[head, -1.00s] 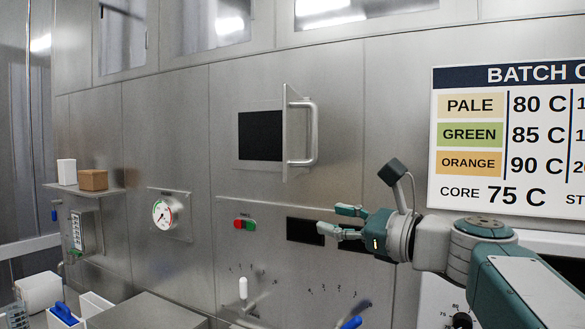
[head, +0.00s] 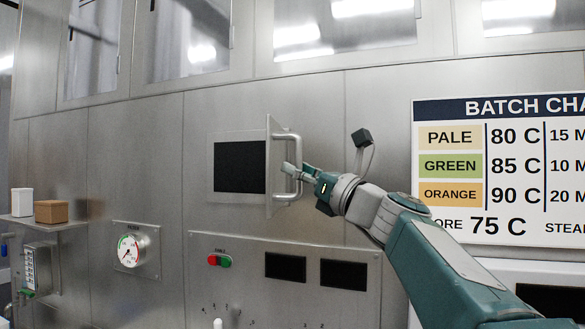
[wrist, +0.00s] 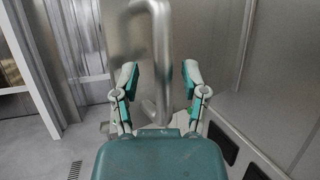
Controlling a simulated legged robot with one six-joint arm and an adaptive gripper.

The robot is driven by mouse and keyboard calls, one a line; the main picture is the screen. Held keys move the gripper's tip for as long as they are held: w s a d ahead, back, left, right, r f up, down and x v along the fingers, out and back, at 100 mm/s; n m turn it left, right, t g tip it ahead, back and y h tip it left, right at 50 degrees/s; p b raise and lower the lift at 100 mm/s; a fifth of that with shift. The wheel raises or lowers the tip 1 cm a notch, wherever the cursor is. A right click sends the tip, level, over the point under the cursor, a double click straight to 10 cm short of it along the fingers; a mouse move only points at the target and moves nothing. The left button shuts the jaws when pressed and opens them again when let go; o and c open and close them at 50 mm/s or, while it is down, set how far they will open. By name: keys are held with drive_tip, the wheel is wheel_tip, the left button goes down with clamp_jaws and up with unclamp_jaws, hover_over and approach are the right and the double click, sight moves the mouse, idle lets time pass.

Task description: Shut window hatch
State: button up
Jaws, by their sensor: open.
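The window hatch (head: 268,170) is a metal panel swung open and standing out from the wall, to the right of the dark window opening (head: 240,166). It carries a C-shaped bar handle (head: 297,150). My gripper (head: 290,178) is at the lower part of the handle. In the wrist view, my gripper (wrist: 158,82) is open, with one finger on each side of the handle bar (wrist: 163,60). The bar stands between the fingers with gaps visible on both sides. In the head view the fingers partly cover the handle's lower part.
A control panel (head: 222,285) with red and green buttons and dark displays lies below the hatch. A batch chart (head: 450,110) hangs on the wall to the right. A gauge (head: 129,250) and a shelf (head: 72,224) with a white and a brown box are at left.

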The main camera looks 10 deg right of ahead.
drive_tip(key=shift+w+a+r, duration=0.2)
drive_tip(key=shift+w+a, duration=0.15)
drive_tip(key=shift+w, duration=0.05)
drive_tip(key=shift+d, duration=0.35)
drive_tip(key=shift+c, duration=0.4)
clamp_jaws()
drive_tip(key=shift+a, duration=0.2)
